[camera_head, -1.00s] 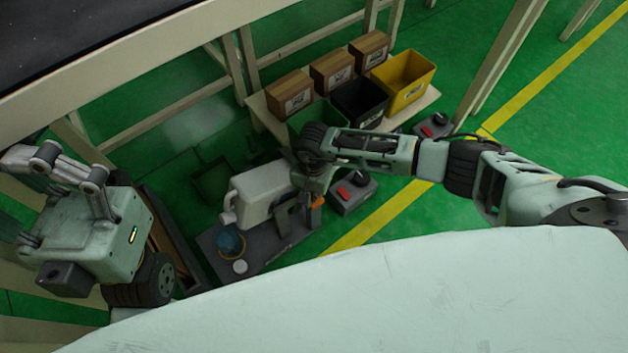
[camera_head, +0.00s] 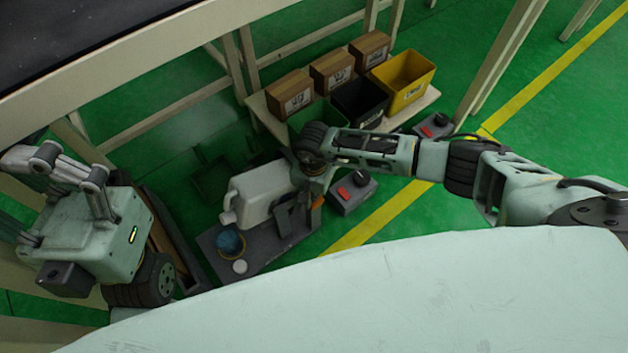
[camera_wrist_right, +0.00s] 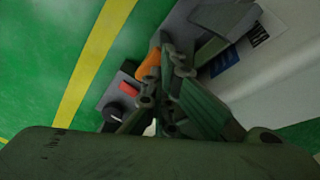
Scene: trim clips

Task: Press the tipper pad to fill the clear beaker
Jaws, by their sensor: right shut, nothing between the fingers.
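A pale jug (camera_head: 262,192) lies tilted on the dark tipper stand (camera_head: 226,262), its spout toward the lower left. The clear beaker (camera_head: 230,242), bluish with a tan rim, stands below the spout. I cannot tell its fill level. An orange part (camera_head: 317,203), possibly the tipper pad, shows beside my right wrist. In the right wrist view the orange part (camera_wrist_right: 149,66) lies just left of my right gripper (camera_wrist_right: 172,58), which is shut and empty; contact is unclear. In the head view my right wrist hides most of that gripper. My left gripper (camera_head: 68,165) is raised at the left, away from the stand.
A grey box with a red switch (camera_head: 352,191) stands right of the stand; a similar one (camera_head: 434,127) is farther back. A low shelf holds cartons (camera_head: 333,69), a black bin (camera_head: 360,102) and a yellow bin (camera_head: 404,80).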

